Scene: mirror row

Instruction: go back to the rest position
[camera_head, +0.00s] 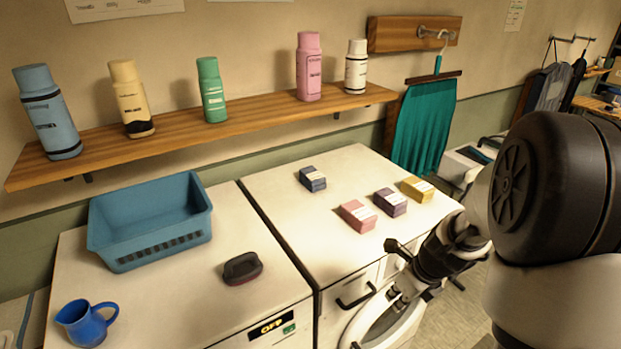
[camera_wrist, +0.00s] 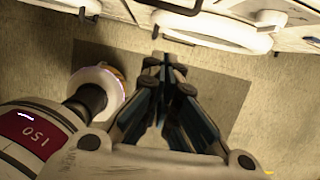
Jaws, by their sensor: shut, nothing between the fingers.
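My gripper (camera_wrist: 164,62) is shut and empty in the wrist view, its dark fingers together above the floor. In the camera_head view my arm comes in from the right, and its gripper end is low in front of the right-hand white machine (camera_head: 277,193). It is below the level of the machine's top and apart from the things on it. The fingertips are hard to make out in that view.
The left machine holds a blue basket (camera_head: 150,245), a dark brush-like object (camera_head: 242,268) and a blue jug (camera_head: 86,322). Several small boxes (camera_head: 358,216) lie on the right machine. Bottles (camera_head: 308,68) stand on the wooden shelf (camera_head: 180,138). A teal garment (camera_head: 424,125) hangs behind.

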